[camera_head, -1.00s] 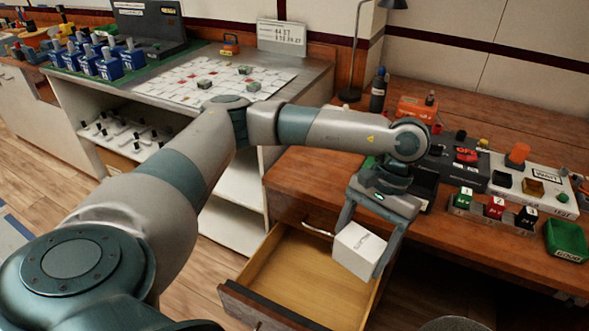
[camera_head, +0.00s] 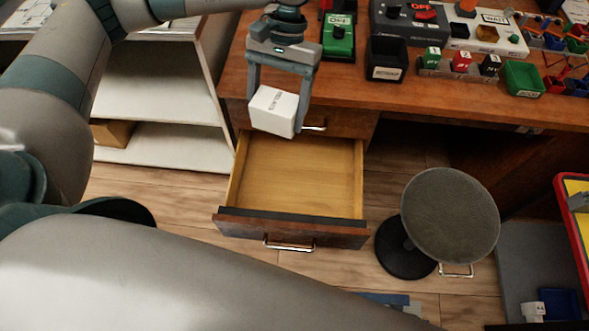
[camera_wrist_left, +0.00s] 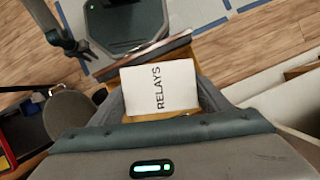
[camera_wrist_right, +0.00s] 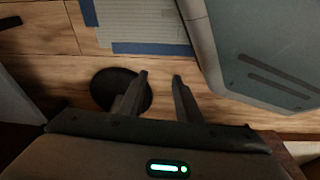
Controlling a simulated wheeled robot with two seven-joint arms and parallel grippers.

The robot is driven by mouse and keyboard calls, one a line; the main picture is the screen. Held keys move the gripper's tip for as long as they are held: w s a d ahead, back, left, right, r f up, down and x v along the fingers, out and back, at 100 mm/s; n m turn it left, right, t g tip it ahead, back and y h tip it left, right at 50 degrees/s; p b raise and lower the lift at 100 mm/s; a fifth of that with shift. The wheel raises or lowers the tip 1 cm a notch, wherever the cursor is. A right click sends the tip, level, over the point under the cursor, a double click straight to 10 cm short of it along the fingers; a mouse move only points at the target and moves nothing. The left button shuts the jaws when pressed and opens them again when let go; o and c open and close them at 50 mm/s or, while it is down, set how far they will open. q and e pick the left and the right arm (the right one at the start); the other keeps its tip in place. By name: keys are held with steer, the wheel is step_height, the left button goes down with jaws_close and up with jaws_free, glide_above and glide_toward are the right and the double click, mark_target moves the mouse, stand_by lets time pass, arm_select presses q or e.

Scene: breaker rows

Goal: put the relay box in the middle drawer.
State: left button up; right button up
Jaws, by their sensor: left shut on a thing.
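The relay box (camera_head: 272,110) is a white box held between the fingers of my left gripper (camera_head: 278,116), above the back part of an open drawer. In the left wrist view the relay box (camera_wrist_left: 160,88) reads RELAYS and hides much of what lies below. The open drawer (camera_head: 300,170) has a pale wooden inside that looks empty and a dark front with a metal handle. It sits below a closed drawer (camera_head: 345,122); whether a lower drawer exists is hidden. My right gripper (camera_wrist_right: 160,76) is open and empty above the floor in the right wrist view.
A round stool (camera_head: 450,215) stands right of the drawer. The desk top (camera_head: 290,75) above holds a green device (camera_head: 338,40), a black bin (camera_head: 387,60) and several small blocks. White shelves (camera_head: 165,95) stand to the left. Floor in front of the drawer is partly covered by my arm.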

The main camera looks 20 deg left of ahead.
arm_select(q)
steer(key=w+d+f+n+h+b, duration=0.2)
steer(key=d+f+n+b, duration=0.25)
steer(key=f, duration=0.55)
steer(key=n+t+h+b, duration=0.3)
steer(key=n+t+b, duration=0.3)
steer(key=n, duration=1)
glide_above(311, 193)
steer(key=a+b, duration=0.1)
step_height(311, 193, down, 19)
steer(key=shift+s+a+f+n+y, duration=0.2)
steer(key=shift+a+f+n+y, duration=0.2)
steer(key=shift+f, duration=0.2)
arm_select(e)
steer(key=w+a+r+t+y, duration=0.1)
steer(key=w+a+r+t, duration=0.1)
steer(key=r, duration=0.7)
steer(key=w+a+r+t+y, duration=0.1)
steer(key=w+a+r, duration=0.2)
steer(key=r, duration=0.6)
steer(key=shift+a+r+t, duration=0.35)
steer(key=shift+a+t, duration=0.05)
steer(key=shift+a, duration=0.85)
arm_select(q)
steer(key=shift+f, duration=0.1)
